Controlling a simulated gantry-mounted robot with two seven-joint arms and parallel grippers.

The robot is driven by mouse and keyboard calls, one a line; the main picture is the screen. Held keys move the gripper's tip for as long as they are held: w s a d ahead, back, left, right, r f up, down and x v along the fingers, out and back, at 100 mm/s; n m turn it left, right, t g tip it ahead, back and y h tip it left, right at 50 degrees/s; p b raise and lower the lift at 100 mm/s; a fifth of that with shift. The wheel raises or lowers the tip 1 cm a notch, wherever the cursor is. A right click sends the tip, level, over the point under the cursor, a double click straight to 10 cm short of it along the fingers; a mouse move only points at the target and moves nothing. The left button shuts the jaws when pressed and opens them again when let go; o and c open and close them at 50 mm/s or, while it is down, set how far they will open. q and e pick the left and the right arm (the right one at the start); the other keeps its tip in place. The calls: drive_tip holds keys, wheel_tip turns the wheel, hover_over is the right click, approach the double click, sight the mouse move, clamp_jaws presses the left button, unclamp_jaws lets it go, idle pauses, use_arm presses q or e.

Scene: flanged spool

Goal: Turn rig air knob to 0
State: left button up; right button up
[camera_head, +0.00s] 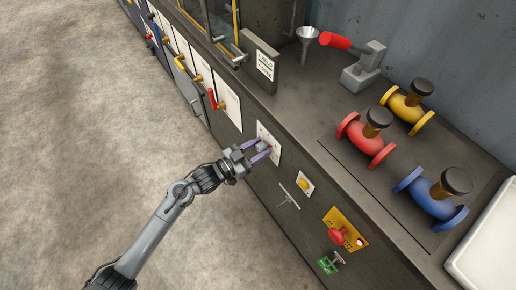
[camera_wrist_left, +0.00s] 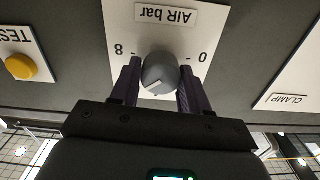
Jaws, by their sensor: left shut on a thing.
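The rig air knob (camera_wrist_left: 160,72) is a round grey knob on a white plate (camera_wrist_left: 122,22) marked "AIR bar", which appears upside down in the left wrist view. An 8 is printed left of the knob and a 0 right of it. A short white mark shows on the knob's lower part in that view; which number it indicates I cannot tell. My left gripper (camera_head: 258,152) has its purple fingers on either side of the knob, shut on it. In the head view the plate (camera_head: 266,138) is on the cabinet front and the fingers mostly hide the knob. My right gripper is not in view.
Beside the plate is a yellow button (camera_head: 304,184) on a white plate, labelled TEST in the wrist view. A T-handle (camera_head: 288,197) and a red knob (camera_head: 337,236) are farther along. Red, yellow and blue (camera_head: 430,199) flanged spools stand on the bench top. The floor at left is clear.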

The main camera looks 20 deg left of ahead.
use_arm(q)
drive_tip(key=shift+r+n+p, duration=0.15)
drive_tip(key=shift+n+p, duration=0.25)
drive_tip(key=shift+p, duration=0.25)
drive_tip(key=n+p, duration=0.7)
drive_tip(key=p, duration=0.2)
drive_tip(key=shift+w+a+r, duration=0.1)
drive_tip(key=n+p, duration=0.1)
drive_tip(key=n, duration=0.1)
drive_tip(key=n+p, duration=0.2)
drive_tip(key=shift+f+n, duration=0.2)
drive_tip(key=shift+n, duration=0.1)
drive_tip(key=n+p, duration=0.2)
drive_tip(key=n, duration=0.1)
drive_tip(key=shift+a+f+n, duration=0.1)
drive_tip(key=shift+n, duration=0.3)
drive_tip(key=n+p, duration=0.1)
drive_tip(key=n, duration=0.3)
drive_tip(key=shift+f+p, duration=0.1)
drive_tip(key=shift+p, duration=0.2)
drive_tip(key=n+p, duration=0.1)
drive_tip(key=n, duration=0.4)
drive_tip(key=shift+f+n, duration=0.15)
drive_tip(key=shift+n, duration=0.25)
drive_tip(key=shift+f+n, duration=0.15)
drive_tip(key=shift+n, duration=1.85)
